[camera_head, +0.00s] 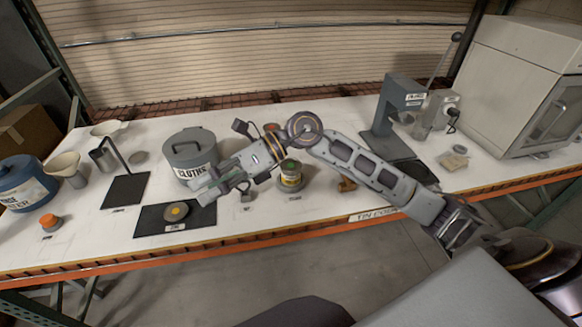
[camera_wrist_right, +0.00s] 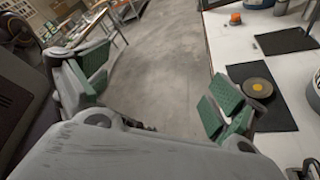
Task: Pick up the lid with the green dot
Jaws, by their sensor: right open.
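A small tin (camera_head: 291,182) stands on a round dark base on the bench, and a green dot (camera_head: 290,166) shows on its top. I cannot tell whether that top is a separate lid. A dark round lid with a yellow dot (camera_head: 176,211) lies on a black mat; it also shows in the right wrist view (camera_wrist_right: 257,88). My right gripper (camera_head: 215,190) is left of the tin, above the bench between the tin and the yellow-dot lid. Its green-padded fingers (camera_wrist_right: 155,92) are apart with nothing between them. My left gripper is out of view.
A lidded grey pot (camera_head: 190,150) stands just behind my right gripper. The black mat (camera_head: 150,222) lies at the bench's front edge. A grey stand (camera_head: 390,110) and a large white cabinet (camera_head: 520,80) are at the right. A blue pot (camera_head: 25,185) is far left.

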